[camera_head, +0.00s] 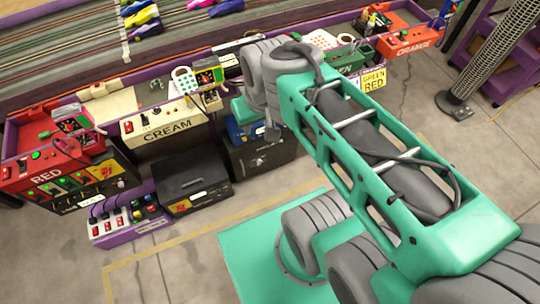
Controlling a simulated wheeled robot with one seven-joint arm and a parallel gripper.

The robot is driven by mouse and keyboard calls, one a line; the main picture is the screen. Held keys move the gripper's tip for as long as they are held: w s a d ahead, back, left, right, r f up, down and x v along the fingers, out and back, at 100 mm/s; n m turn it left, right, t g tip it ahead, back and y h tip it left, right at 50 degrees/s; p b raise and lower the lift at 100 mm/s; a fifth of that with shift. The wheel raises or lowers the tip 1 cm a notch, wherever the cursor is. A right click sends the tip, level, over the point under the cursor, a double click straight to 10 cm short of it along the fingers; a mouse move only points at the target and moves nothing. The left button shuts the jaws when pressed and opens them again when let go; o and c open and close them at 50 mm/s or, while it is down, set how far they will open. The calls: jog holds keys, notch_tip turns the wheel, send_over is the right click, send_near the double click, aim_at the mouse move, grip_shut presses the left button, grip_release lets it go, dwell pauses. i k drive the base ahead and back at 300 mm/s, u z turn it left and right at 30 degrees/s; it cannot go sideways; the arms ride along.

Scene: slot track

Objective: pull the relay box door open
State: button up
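No label that I can read names the relay box, so I cannot tell which box it is. One black box (192,181) stands on the floor at lower left of centre, with a yellow label and a small pale plate on its front. Another dark box (262,158) stands to its right under the console, with small pale lettering on its front. Neither shows a door standing open. My teal and grey arm crosses the picture from lower right to its bend at upper centre. My gripper's fingers cannot be made out; the arm's far end points down near the second box.
A red console (60,170) and a cream console (165,130) stand at left along the slot track (60,70). A purple switch box (125,215) sits on the floor. A mesh column (495,55) stands at upper right.

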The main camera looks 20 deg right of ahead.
aim_at(244, 159)
jog(key=k, duration=0.5)
jog(key=u, duration=1.7)
jog(key=i, duration=0.85)
jog(key=z, duration=0.7)
